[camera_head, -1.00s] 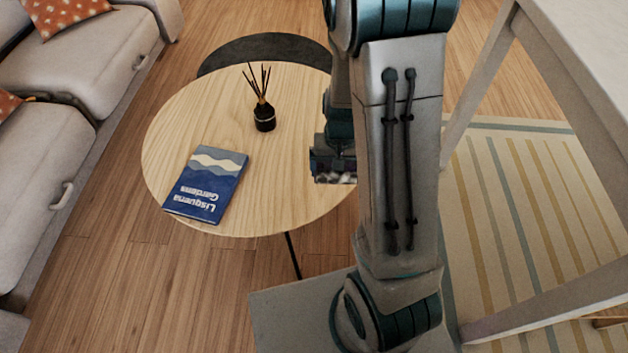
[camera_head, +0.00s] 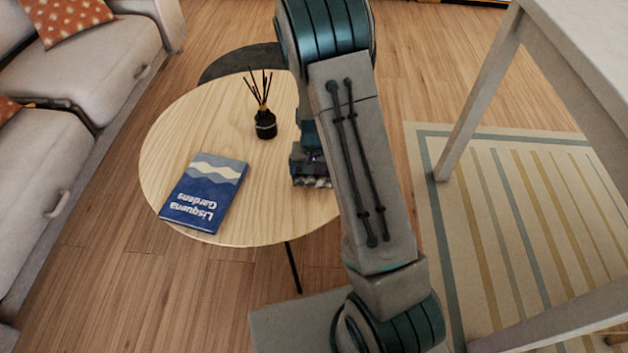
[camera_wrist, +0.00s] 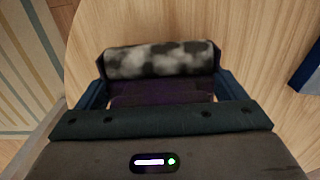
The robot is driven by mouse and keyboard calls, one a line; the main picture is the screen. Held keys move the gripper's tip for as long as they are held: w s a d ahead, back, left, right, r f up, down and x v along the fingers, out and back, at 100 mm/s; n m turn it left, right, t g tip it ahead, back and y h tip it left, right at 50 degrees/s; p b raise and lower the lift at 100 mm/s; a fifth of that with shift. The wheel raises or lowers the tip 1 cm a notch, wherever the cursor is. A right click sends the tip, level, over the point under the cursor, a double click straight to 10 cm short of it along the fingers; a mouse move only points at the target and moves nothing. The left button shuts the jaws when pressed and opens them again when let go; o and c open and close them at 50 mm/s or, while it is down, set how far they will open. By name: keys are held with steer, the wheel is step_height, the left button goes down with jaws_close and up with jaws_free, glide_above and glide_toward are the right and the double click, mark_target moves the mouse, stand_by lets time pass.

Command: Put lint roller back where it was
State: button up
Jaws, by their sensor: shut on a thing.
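The lint roller (camera_wrist: 160,60), with a mottled grey-and-white roll, is between the fingers of my gripper (camera_wrist: 162,82) in the wrist view. My gripper is shut on it. In the head view my gripper (camera_head: 310,168) is over the right part of the round wooden table (camera_head: 190,130), and the lint roller (camera_head: 313,183) shows at its lower end. My arm hides part of the table and the rest of the roller. I cannot tell whether the roller touches the tabletop.
A blue book (camera_head: 204,192) lies on the table's front left. A black reed diffuser (camera_head: 265,122) stands left of my gripper. A grey sofa (camera_head: 95,75) is at left, and a white table (camera_head: 590,50) stands at right over a striped rug (camera_head: 530,220).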

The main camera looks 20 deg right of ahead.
mark_target(314, 180)
steer(key=shift+f+b, duration=0.35)
steer(key=shift+f, duration=1.05)
steer(key=shift+f, duration=0.15)
steer(key=o, duration=0.9)
